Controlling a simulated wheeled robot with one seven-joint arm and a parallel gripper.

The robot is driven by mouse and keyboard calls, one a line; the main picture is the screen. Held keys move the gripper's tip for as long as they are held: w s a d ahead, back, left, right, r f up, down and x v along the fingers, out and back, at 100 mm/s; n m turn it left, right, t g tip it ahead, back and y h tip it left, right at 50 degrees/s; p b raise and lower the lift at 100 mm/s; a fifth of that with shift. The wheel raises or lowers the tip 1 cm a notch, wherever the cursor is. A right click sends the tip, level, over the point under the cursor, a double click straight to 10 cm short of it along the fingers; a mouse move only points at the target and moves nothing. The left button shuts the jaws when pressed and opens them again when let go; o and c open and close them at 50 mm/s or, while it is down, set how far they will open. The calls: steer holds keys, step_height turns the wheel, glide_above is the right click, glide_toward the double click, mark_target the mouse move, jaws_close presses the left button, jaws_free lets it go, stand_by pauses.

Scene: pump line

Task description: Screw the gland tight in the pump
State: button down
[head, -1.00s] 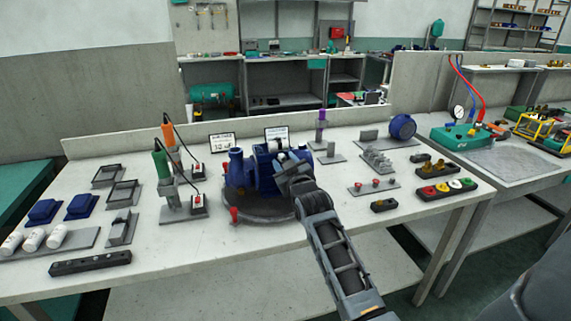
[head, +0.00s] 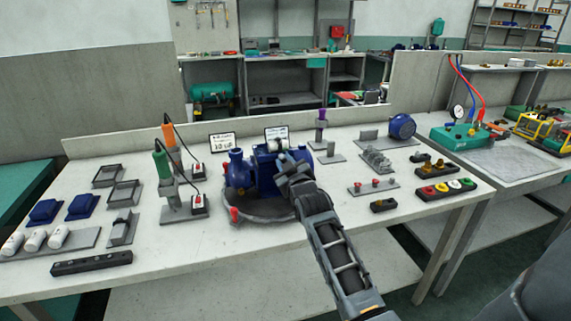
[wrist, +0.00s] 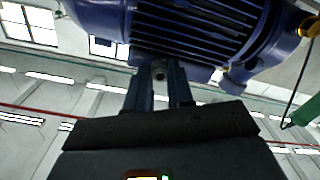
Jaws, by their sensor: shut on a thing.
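The blue pump (head: 238,173) stands on a dark round base (head: 258,209) in the middle of the bench in the head view. Its finned blue body (wrist: 195,25) fills the top of the wrist view. My gripper (head: 284,160) is at the right side of the pump, close against it. In the wrist view my gripper (wrist: 158,80) has its two fingers close together, shut on a small grey part, the gland (wrist: 159,71). The gland is mostly hidden by the fingers, and its seat in the pump cannot be made out.
Green (head: 161,163) and orange-handled (head: 168,134) tools with cords stand left of the pump. A stand with a purple-topped piece (head: 321,118) is behind right. A plate with red knobs (head: 374,186) lies to the right.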

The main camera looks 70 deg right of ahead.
steer(key=shift+m+b, duration=0.9)
steer(key=shift+m, duration=0.9)
steer(key=shift+f+m+b, duration=0.1)
steer(key=shift+m+b, duration=0.55)
steer(key=shift+m, duration=1.05)
